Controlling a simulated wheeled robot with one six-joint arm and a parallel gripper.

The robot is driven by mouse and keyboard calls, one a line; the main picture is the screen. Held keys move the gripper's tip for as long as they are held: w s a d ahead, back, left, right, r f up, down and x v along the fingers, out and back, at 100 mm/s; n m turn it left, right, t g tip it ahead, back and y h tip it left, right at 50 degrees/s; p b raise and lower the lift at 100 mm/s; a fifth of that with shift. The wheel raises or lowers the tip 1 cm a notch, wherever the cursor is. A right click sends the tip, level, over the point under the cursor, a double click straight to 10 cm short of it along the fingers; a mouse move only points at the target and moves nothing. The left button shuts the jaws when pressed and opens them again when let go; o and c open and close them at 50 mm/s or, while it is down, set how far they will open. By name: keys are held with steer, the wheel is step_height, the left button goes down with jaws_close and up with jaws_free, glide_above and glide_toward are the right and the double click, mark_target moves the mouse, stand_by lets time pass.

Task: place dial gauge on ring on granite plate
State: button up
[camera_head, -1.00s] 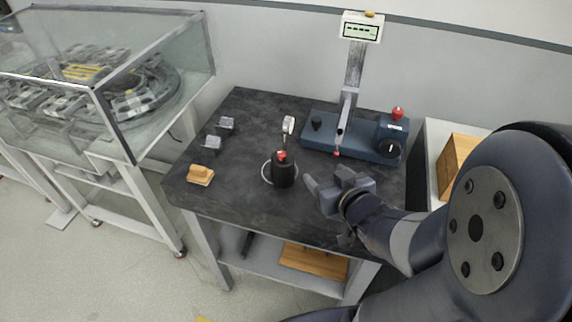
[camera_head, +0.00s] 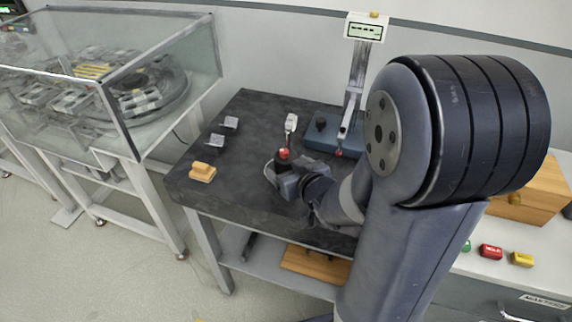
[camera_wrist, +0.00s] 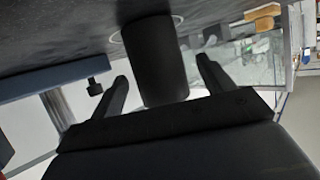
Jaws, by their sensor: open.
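The dial gauge stands upright on the granite plate (camera_head: 243,188), with a pale dial (camera_head: 291,123), a red knob (camera_head: 284,154) and a black cylindrical base. A thin pale ring (camera_head: 266,170) shows around the foot of the base, now partly hidden by my gripper. My gripper (camera_head: 288,180) is at the base from the right side. In the upside-down wrist view, the black base (camera_wrist: 155,60) lies between my two open fingers (camera_wrist: 162,75), with a gap visible on each side. The dial is out of that view.
A blue gauge stand (camera_head: 320,140) with a display (camera_head: 366,30) stands at the back, partly hidden by my arm. Two small grey blocks (camera_head: 216,141) (camera_head: 230,123) and a wooden block (camera_head: 202,172) lie on the left. A glass case (camera_head: 170,80) stands farther left.

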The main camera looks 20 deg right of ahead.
steer(key=shift+x, duration=1.3)
steer(key=shift+s, duration=0.1)
steer(key=c, duration=1.5)
step_height(320, 180, up, 10)
steer(key=p, duration=0.4)
steer(key=shift+r, duration=0.1)
